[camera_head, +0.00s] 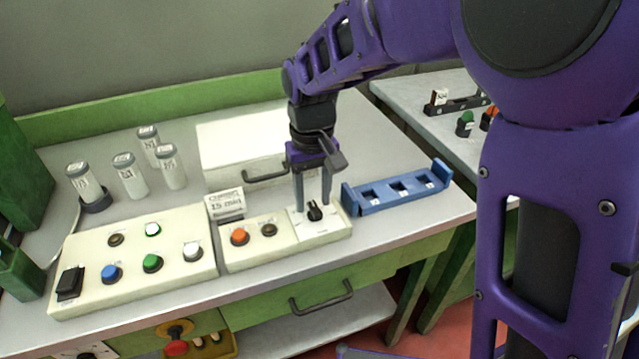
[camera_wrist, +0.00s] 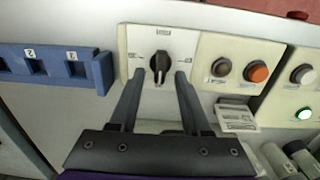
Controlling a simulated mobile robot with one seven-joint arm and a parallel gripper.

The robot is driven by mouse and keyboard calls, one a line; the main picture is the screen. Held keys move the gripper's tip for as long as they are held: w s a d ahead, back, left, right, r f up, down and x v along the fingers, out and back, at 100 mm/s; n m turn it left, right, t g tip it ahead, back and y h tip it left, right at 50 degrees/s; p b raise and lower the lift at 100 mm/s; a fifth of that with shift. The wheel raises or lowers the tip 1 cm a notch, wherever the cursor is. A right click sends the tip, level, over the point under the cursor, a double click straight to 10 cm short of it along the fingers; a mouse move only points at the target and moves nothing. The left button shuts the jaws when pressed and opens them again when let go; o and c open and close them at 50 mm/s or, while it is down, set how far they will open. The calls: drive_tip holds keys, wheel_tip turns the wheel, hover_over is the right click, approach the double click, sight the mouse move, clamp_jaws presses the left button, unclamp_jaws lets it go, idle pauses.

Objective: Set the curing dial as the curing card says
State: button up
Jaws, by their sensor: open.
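The curing dial (camera_head: 315,212) is a black knob on a cream panel at the right end of the control boxes. It also shows in the wrist view (camera_wrist: 160,60), with small labels around it too small to read; its exact setting is unclear. The curing card (camera_head: 226,203) stands behind the boxes, left of the dial, and seems to read "15 min". My gripper (camera_head: 313,204) points down at the dial. In the wrist view its open fingers (camera_wrist: 159,75) lie on either side of the knob's lower part, with no clear contact.
An orange button (camera_head: 239,236) and a dark button (camera_head: 269,229) sit left of the dial. A blue slotted rack (camera_head: 398,190) stands close on the right. A white drawer box (camera_head: 245,150) is behind. Several lidded jars (camera_head: 130,175) stand at the back left.

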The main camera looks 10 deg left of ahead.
drive_tip(key=shift+f, duration=0.3)
clamp_jaws()
idle(0.5)
drive_tip(key=n+p, duration=0.1)
drive_tip(key=n, duration=0.1)
drive_tip(key=n+p, duration=0.1)
drive_tip(key=n, duration=0.1)
drive_tip(key=shift+s+a+r+n+p, duration=0.1)
drive_tip(key=shift+r+n+p, duration=0.05)
drive_tip(key=shift+n+p, duration=0.25)
drive_tip(key=shift+s+a+n+p, duration=0.15)
drive_tip(key=shift+n+p, duration=0.95)
drive_tip(key=shift+n, duration=1.4)
